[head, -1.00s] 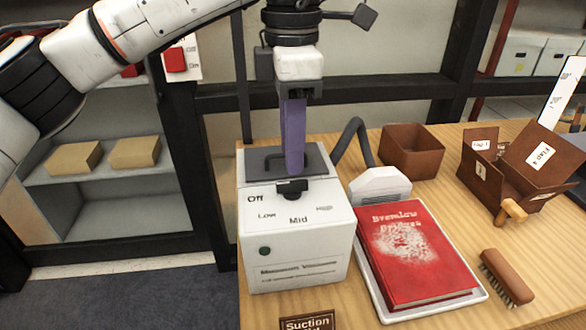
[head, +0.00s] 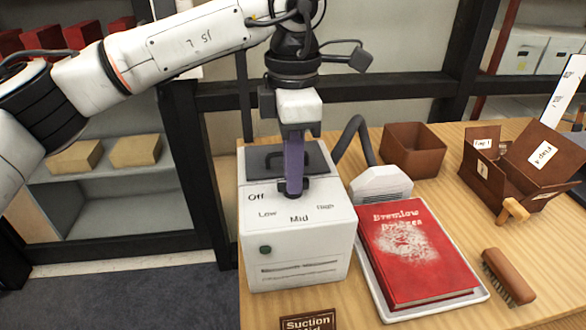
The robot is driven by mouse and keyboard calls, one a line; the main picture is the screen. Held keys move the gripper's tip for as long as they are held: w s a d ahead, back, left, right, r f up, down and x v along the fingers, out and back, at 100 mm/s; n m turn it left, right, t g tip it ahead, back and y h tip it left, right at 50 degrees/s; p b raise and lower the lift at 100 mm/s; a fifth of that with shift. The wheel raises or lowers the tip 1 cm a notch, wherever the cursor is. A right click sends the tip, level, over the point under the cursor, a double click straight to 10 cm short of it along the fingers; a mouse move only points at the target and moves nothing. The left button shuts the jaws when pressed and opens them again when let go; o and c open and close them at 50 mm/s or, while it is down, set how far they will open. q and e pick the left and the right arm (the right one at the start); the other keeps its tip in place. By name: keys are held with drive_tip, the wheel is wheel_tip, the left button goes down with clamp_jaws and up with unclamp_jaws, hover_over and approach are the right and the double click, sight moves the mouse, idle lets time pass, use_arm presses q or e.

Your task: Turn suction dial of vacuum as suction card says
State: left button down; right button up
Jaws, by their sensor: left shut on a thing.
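The white vacuum (head: 300,245) stands at the table's left front. Its top edge carries the labels Off, Low, Mid and a blurred one at right. The black suction dial (head: 306,187) sits behind the Mid label. My left gripper (head: 295,189) points straight down, its purple fingers shut on the dial and covering much of it, so I cannot tell where its pointer stands. The brown suction card (head: 308,321) at the bottom edge reads "Suction", with a cut-off second line that looks like "Mid". My right gripper is out of view.
A red dusty book (head: 415,245) lies in a white tray (head: 384,307) beside the vacuum, with a brush (head: 508,277) to its right. The vacuum's hose (head: 357,135) and nozzle (head: 381,184) are close behind. Brown boxes (head: 412,150) stand farther back.

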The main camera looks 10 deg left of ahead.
use_arm(q)
drive_tip(key=shift+n, duration=0.4)
drive_tip(key=n, duration=0.3)
drive_tip(key=n+b, duration=0.1)
drive_tip(key=n, duration=0.2)
drive_tip(key=shift+n, duration=0.3)
drive_tip(key=n, duration=0.3)
drive_tip(key=shift+n, duration=0.3)
drive_tip(key=n+b, duration=0.1)
drive_tip(key=n, duration=0.2)
drive_tip(key=shift+n, duration=0.3)
drive_tip(key=shift+r+n, duration=0.1)
drive_tip(key=shift+n, duration=1.4)
